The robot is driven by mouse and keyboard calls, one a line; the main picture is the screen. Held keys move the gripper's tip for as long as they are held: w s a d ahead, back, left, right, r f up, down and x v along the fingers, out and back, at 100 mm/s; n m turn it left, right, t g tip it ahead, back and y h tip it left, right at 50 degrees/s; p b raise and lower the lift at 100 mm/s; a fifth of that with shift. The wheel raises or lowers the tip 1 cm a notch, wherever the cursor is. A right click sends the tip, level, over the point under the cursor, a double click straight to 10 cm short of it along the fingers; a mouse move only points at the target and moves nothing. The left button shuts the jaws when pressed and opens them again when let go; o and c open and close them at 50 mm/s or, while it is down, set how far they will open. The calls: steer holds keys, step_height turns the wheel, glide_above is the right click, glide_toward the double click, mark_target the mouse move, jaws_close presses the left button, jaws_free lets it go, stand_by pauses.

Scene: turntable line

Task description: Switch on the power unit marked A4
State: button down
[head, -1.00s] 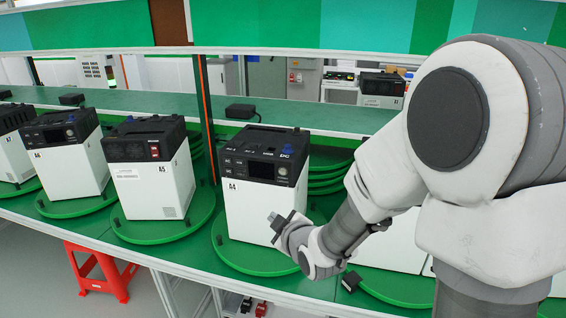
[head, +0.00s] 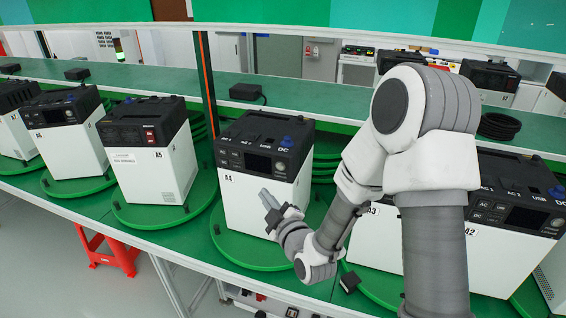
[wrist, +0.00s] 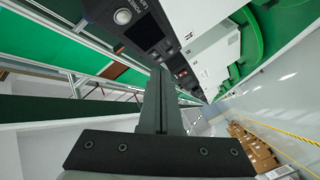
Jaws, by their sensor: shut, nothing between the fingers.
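The power unit marked A4 (head: 240,205) is a white box with a black top and front control panel. It stands upright on a green round turntable (head: 243,258), with its panel side facing me. The panel shows a small screen and a light round knob, with AC, USB and DC labels; a blue knob sits on top. My gripper (head: 268,200) is in front of the unit's white lower face, below the panel, with its fingers together and empty. In the wrist view the fingers (wrist: 160,100) point toward a black panel (wrist: 145,28) with a round knob and screen. Whether they touch anything cannot be told.
Unit A5 (head: 150,175) stands to the left with its red switch side showing, and more units stand beyond it. Units A3 (head: 375,240) and A2 (head: 488,255) stand to the right, partly behind my arm. A green shelf (head: 330,103) runs behind. A red stool (head: 108,245) is below.

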mark_target(280, 167)
stand_by(0.4)
steer(key=w+d+p, duration=0.1)
steer(key=w+d, duration=0.2)
steer(key=w, duration=0.5)
steer(key=shift+w, duration=0.1)
stand_by(0.4)
steer(key=shift+w, duration=0.15)
stand_by(1.6)
steer(key=shift+w+d+b, duration=0.15)
steer(key=shift+w+b, duration=0.1)
steer(key=shift+b, duration=0.25)
